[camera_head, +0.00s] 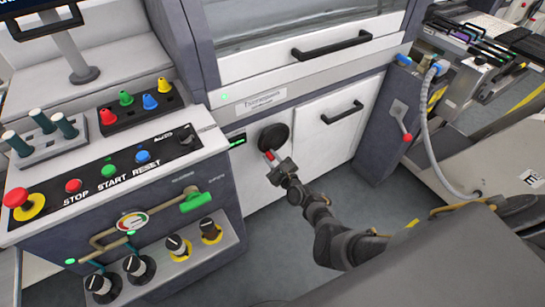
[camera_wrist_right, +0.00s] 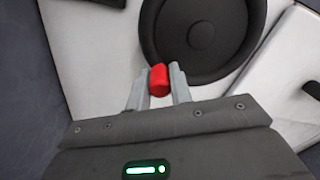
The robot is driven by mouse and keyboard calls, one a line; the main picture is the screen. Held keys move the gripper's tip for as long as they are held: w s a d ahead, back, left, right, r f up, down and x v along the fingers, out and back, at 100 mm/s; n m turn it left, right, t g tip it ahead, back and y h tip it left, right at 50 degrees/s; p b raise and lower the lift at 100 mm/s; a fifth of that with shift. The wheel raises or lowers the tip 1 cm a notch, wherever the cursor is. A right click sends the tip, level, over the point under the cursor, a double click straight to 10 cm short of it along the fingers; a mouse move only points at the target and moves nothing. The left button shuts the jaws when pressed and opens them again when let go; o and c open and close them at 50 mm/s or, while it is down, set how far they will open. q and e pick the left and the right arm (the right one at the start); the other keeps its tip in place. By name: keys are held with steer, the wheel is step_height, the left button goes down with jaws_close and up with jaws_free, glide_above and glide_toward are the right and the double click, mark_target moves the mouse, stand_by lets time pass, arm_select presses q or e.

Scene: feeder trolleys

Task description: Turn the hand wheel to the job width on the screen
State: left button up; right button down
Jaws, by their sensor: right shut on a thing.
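The hand wheel (camera_head: 274,137) is a round black disc on the white front of the machine, with a red handle (camera_head: 269,155) near its lower edge. In the right wrist view the black wheel (camera_wrist_right: 202,62) fills the upper middle, with a hub at its centre. The red handle (camera_wrist_right: 159,79) sits at the wheel's lower left there. My right gripper (camera_head: 271,158) is shut on the red handle, with one finger on each side of it. The screen (camera_head: 35,8) shows only its lower edge at the top left, and its job width cannot be read. My left gripper is out of view.
A control panel (camera_head: 100,190) with stop, start and reset buttons stands to the left. A small green-lit display (camera_head: 238,141) is left of the wheel. A red-knobbed lever (camera_head: 403,125) and a grey hose (camera_head: 428,130) are on the right. Grey floor is free below the drawers.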

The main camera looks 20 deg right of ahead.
steer(key=shift+r, duration=0.1)
stand_by(0.3)
steer(key=c, duration=1.3)
jaws_free()
steer(key=shift+w+a, duration=0.1)
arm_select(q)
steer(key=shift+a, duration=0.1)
arm_select(e)
steer(key=shift+o, duration=0.2)
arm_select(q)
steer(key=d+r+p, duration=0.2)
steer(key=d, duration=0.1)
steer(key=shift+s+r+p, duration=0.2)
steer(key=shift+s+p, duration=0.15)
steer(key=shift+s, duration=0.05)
arm_select(e)
steer(key=s+d, duration=0.1)
steer(key=s, duration=0.9)
steer(key=shift+s+d, duration=0.25)
steer(key=shift+s, duration=0.15)
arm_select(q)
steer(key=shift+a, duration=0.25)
